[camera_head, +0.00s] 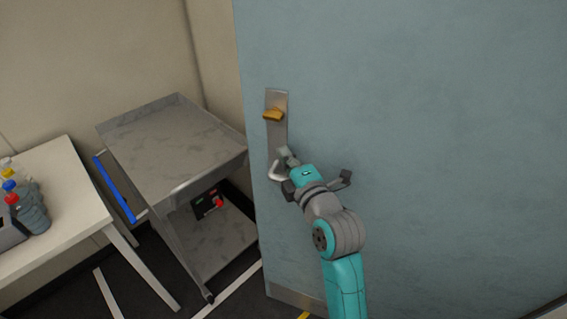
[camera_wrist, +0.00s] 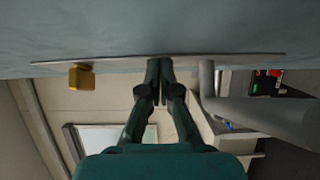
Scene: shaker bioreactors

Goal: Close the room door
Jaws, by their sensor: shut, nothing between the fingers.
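The room door (camera_head: 430,110) is a large blue-grey panel filling the right side of the head view. Its left edge stands out past a metal cart, so it appears open. A metal plate (camera_head: 278,98) on the door carries a yellow knob (camera_head: 273,115) and, lower, a silver lever handle (camera_head: 275,171). My gripper (camera_head: 292,164) is at the door face beside the handle. In the wrist view its fingers (camera_wrist: 160,68) are shut together and empty, with tips at the plate between the yellow knob (camera_wrist: 82,77) and the handle (camera_wrist: 210,95). Whether they touch the plate is unclear.
A grey metal cart (camera_head: 170,150) with a blue bar stands left of the door's edge. Farther left is a white table (camera_head: 65,190) with several colour-capped bottles (camera_head: 30,208). The dark floor (camera_head: 150,285) has white lines.

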